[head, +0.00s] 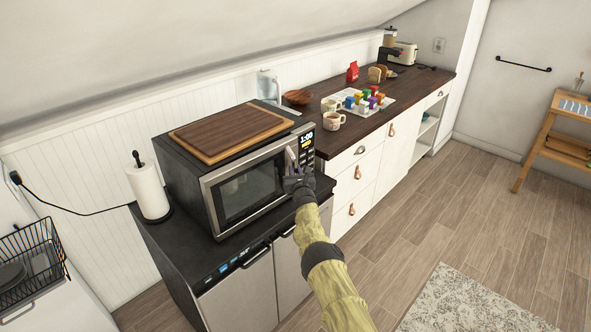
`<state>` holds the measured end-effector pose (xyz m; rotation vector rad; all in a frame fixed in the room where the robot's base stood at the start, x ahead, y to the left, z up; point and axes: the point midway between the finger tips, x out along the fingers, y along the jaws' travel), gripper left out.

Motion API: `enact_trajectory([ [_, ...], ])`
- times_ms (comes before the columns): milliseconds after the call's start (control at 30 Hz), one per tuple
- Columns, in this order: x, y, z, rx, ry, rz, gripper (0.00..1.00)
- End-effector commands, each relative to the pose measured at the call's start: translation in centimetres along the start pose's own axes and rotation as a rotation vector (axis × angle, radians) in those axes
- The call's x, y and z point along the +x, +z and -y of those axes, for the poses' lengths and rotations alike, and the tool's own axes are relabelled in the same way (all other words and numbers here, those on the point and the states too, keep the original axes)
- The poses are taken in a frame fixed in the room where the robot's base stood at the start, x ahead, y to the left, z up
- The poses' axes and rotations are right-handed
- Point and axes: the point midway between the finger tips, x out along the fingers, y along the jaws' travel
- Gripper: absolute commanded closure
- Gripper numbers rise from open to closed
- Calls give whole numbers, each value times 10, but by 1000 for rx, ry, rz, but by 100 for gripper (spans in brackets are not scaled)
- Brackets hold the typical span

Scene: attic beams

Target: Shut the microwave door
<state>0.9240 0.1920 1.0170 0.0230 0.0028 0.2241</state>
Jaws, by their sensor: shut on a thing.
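The microwave (180,178) is a dark box with a silver-framed front, standing on the black counter of a low cabinet. Its door (240,190), with a dark window, looks level with the front; I cannot tell whether a small gap is left. The lit control panel (306,142) is at the right of the front. My gripper (292,168) is at the door's right edge, shut on the door handle (290,157), which it partly hides. My arm reaches up to it from the bottom of the picture.
A wooden board (228,132) lies on top of the microwave. A paper towel roll (148,191) stands to its left. To the right, the dark wood counter (340,146) holds mugs, a tray of colored items and a toaster. The wooden floor right of the cabinets is clear, with a rug (470,303).

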Motion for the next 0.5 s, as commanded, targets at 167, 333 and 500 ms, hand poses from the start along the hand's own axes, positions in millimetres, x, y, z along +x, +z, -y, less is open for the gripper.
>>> enact_trajectory([
  [167, 0, -4, -2, 5, 6, -4, 100],
  [333, 0, -4, -1, 4, 5, -4, 100],
  [500, 0, -4, 0, 4, 4, -4, 81],
])
